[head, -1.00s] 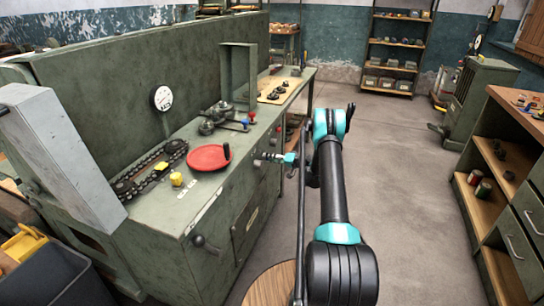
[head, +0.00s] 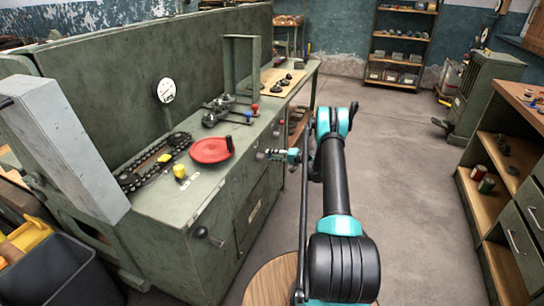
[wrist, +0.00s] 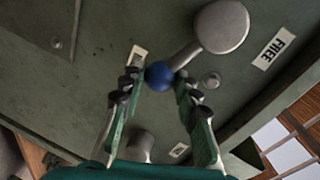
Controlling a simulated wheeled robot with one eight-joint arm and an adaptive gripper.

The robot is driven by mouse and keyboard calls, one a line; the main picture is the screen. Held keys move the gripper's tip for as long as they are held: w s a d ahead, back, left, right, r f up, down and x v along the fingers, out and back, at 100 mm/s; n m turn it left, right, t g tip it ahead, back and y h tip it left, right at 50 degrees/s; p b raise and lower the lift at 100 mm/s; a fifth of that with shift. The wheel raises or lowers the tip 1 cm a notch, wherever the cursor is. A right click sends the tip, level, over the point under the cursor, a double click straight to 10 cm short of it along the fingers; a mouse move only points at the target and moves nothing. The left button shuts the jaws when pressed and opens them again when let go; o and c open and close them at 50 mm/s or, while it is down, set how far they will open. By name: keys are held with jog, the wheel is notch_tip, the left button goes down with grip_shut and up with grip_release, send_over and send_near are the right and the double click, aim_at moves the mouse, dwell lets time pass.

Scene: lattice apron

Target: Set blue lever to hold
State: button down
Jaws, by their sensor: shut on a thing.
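In the wrist view the blue lever's ball knob (wrist: 159,75) sits between the two fingertips of my gripper (wrist: 160,84), which is shut on it. A grey metal arm runs from the knob to a large round hub (wrist: 222,27) at the upper right. A white FREE label (wrist: 272,52) is right of the hub. Another pale label (wrist: 137,56) is partly hidden by the left finger; its text is unreadable. In the head view my gripper (head: 276,155) is at the green bench's front face, and the blue knob there cannot be made out.
Open floor (head: 420,200) lies to the right, before wooden shelving (head: 490,185).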

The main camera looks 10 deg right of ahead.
jog(key=c, duration=1.1)
grip_release()
jog(key=v, duration=1.2)
jog(key=shift+f, duration=0.1)
